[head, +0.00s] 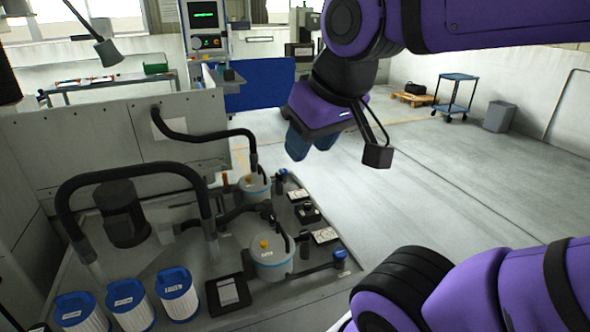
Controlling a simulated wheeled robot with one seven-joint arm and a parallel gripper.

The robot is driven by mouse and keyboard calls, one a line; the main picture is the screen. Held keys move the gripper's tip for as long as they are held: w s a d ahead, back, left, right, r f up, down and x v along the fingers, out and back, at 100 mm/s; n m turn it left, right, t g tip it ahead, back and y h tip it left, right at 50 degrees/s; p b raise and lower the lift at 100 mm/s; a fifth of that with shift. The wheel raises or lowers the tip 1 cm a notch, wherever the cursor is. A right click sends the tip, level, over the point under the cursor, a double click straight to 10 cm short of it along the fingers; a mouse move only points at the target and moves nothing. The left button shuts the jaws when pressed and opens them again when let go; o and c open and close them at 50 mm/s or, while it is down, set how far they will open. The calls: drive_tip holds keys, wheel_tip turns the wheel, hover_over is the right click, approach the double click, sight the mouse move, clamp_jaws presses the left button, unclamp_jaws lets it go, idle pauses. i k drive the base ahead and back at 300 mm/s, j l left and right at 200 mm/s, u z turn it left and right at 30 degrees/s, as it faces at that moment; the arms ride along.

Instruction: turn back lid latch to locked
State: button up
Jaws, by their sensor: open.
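Two round pots with light lids stand on the grey machine deck. The back pot (253,193) has a small yellow latch (249,178) on its lid; a black hose comes down at its side. The latch is too small here to tell its turn position. The front pot (272,262) has a similar yellow latch (264,244). My gripper (311,143), purple with blue fingers, is open and empty. It hangs in the air, to the right of and above the back pot in the picture, apart from it.
Black hoses (135,170) arch over the deck's left side. Several blue-topped filter cartridges (178,292) and a dark tablet-like panel (228,294) are at the front. Small black fittings (307,212) stand right of the pots. Open floor (430,190) lies to the right.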

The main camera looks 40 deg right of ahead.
sight(279, 175)
drive_tip(key=l+u, duration=0.1)
drive_tip(key=l, duration=0.35)
drive_tip(key=k+l, duration=0.1)
drive_tip(key=l, duration=0.3)
drive_tip(key=l+u, duration=0.15)
drive_tip(key=l, duration=0.3)
drive_tip(key=k+l, duration=0.15)
drive_tip(key=l, duration=0.3)
drive_tip(key=k+l+u, duration=0.15)
drive_tip(key=l, duration=0.7)
drive_tip(key=i+l+u, duration=0.15)
drive_tip(key=l, duration=0.45)
drive_tip(key=i+l+u, duration=0.15)
drive_tip(key=l, duration=0.45)
drive_tip(key=l+u, duration=0.15)
drive_tip(key=l, duration=0.5)
drive_tip(key=i+l, duration=0.45)
drive_tip(key=l, duration=0.25)
drive_tip(key=i+j+u, duration=0.05)
